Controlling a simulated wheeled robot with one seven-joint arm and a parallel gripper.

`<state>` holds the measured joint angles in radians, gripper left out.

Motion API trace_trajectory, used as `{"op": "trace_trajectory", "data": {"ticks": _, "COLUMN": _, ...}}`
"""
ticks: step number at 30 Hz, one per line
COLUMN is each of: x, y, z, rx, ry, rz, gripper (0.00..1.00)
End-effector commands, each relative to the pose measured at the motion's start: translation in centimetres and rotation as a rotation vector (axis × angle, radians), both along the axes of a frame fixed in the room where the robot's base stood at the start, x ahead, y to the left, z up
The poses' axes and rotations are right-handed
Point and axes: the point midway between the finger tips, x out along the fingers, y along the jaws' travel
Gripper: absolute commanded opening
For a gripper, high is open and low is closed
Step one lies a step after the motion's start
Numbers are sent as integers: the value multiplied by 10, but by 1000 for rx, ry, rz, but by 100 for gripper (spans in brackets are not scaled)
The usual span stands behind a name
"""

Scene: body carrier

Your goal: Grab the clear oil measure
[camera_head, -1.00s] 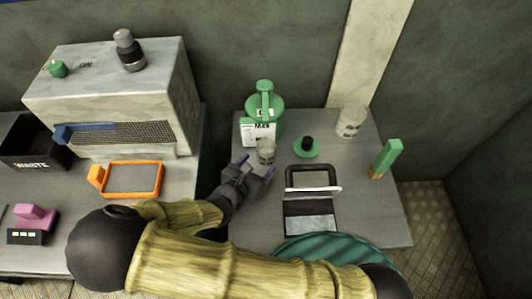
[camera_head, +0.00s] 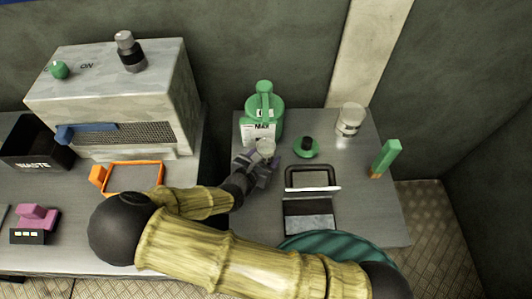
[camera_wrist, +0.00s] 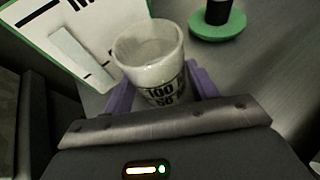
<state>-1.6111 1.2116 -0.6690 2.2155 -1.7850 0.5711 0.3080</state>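The clear oil measure (camera_head: 266,148) is a small see-through cup with dark markings, upright on the right-hand table in front of the green can. In the wrist view the measure (camera_wrist: 150,58) shows "100" and "50" on its side. My gripper (camera_head: 266,165) is at the measure from the front. Its purple fingers (camera_wrist: 160,90) are on either side of the cup's lower part, which they partly hide. The fingers are apart, and I cannot tell whether they press on the cup.
A green can (camera_head: 264,115) with a white label stands close behind the measure. A green disc with a black knob (camera_head: 306,147) lies to the right. A whitish jar (camera_head: 350,119), a green block (camera_head: 386,158) and a black-framed item (camera_head: 310,217) are farther right.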

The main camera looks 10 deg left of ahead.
Motion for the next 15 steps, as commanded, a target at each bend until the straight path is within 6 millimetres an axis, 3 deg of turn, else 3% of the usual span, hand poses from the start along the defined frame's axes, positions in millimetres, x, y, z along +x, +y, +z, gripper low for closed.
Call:
{"op": "trace_trajectory", "data": {"ticks": 1, "x": 0, "y": 0, "z": 0, "rx": 0, "ry": 0, "rz": 0, "gripper": 48}}
{"op": "trace_trajectory", "data": {"ticks": 5, "x": 0, "y": 0, "z": 0, "rx": 0, "ry": 0, "rz": 0, "gripper": 22}}
{"op": "trace_trajectory", "data": {"ticks": 15, "x": 0, "y": 0, "z": 3, "rx": 1, "ry": 0, "rz": 0, "gripper": 22}}
